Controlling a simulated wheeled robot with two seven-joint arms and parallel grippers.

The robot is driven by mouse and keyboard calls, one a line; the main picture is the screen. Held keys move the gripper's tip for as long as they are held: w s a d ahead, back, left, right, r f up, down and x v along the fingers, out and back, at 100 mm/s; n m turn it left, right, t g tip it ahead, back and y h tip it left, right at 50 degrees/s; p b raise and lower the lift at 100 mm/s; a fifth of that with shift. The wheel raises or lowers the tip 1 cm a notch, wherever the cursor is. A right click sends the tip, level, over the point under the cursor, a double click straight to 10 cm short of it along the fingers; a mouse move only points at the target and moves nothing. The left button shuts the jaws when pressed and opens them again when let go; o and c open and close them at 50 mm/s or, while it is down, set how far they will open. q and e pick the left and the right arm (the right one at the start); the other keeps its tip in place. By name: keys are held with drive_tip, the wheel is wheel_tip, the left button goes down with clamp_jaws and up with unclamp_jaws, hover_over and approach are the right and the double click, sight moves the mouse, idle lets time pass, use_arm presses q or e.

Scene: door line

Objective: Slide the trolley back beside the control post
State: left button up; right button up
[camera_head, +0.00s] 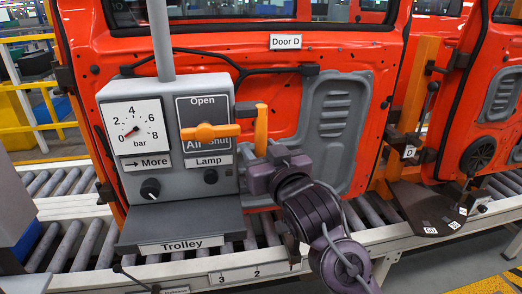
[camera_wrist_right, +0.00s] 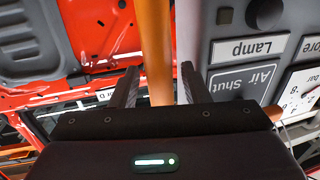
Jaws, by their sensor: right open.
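The grey control post (camera_head: 168,95) stands at the left in the head view, with a pressure gauge, an orange air lever and a lamp switch. Below it is a dark grey ledge (camera_head: 180,222) labelled Trolley. An upright orange bar (camera_head: 262,125) stands just right of the control post; I cannot tell what its foot joins. My right gripper (camera_head: 263,154) is at this bar. In the right wrist view the orange bar (camera_wrist_right: 155,45) passes between the open fingers, with no clear grip on it. My left gripper is not in view.
A red-orange door (camera_head: 370,60) labelled Door D stands close behind the post and my right gripper. A roller conveyor (camera_head: 75,245) runs below it. A second door with an orange carrier (camera_head: 413,90) is at the right. Clear floor (camera_head: 455,265) shows at lower right.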

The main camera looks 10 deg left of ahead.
drive_tip(key=shift+s+d+f, duration=0.1)
drive_tip(key=shift+s, duration=0.2)
drive_tip(key=b+v, duration=0.3)
drive_tip(key=v, duration=0.4)
drive_tip(key=shift+d, duration=0.1)
